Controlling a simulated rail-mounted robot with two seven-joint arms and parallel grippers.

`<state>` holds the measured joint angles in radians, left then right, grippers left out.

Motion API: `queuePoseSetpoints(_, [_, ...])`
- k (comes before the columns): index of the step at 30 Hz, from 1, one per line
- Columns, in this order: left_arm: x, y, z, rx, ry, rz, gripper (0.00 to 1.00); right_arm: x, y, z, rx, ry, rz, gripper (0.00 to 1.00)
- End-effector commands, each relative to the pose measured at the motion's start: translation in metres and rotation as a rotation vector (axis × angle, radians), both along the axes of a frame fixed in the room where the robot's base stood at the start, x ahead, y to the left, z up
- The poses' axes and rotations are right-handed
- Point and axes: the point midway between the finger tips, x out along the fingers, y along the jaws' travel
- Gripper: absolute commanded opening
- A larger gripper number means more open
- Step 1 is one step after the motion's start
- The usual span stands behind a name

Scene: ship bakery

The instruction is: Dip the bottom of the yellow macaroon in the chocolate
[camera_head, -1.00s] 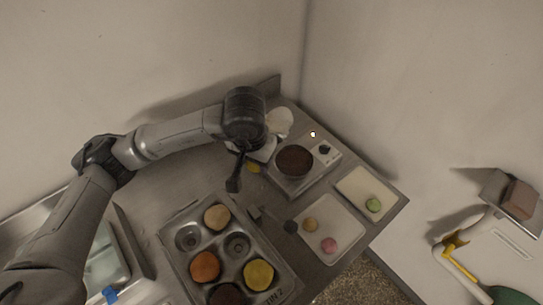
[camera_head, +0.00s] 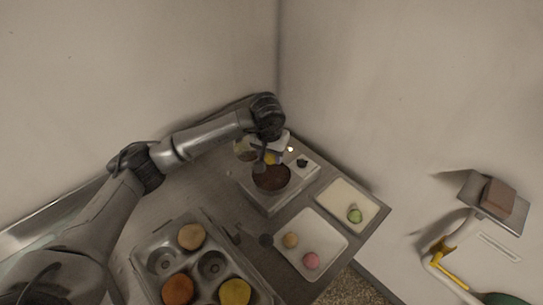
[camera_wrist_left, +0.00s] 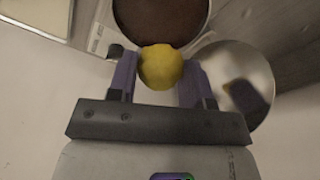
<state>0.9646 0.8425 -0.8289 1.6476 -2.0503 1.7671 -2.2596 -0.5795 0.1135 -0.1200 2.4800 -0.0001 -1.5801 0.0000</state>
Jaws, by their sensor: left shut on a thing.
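My left gripper (camera_head: 267,157) is shut on the yellow macaroon (camera_wrist_left: 160,67), with a finger on each side of it in the left wrist view. The macaroon also shows as a small yellow patch (camera_head: 270,159) in the head view, at the back edge of the round pan of dark chocolate (camera_head: 272,178). In the left wrist view the macaroon overlaps the near rim of the chocolate (camera_wrist_left: 160,20). Its underside is hidden, and I cannot tell whether it touches the chocolate. The pan stands on a warmer with a knob (camera_head: 302,162). My right gripper is not in view.
A white tray (camera_head: 325,230) holds a tan and a pink macaroon. Another tray (camera_head: 337,192) holds a green one. A metal muffin tin (camera_head: 208,282) with several round pieces stands in front. A shiny bowl (camera_wrist_left: 240,62) is beside the pan.

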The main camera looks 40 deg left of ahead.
Motion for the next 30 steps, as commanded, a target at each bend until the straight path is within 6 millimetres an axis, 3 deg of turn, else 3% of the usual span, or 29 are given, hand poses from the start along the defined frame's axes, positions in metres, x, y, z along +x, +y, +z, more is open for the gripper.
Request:
queuePoseSetpoints(11, [0.0,-0.001,-0.018,-0.001,0.0,-0.002,0.34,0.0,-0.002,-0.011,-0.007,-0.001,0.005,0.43])
queuePoseSetpoints(30, [0.0,-0.001,-0.066,-0.001,0.0,-0.001,0.34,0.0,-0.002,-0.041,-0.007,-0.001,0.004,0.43])
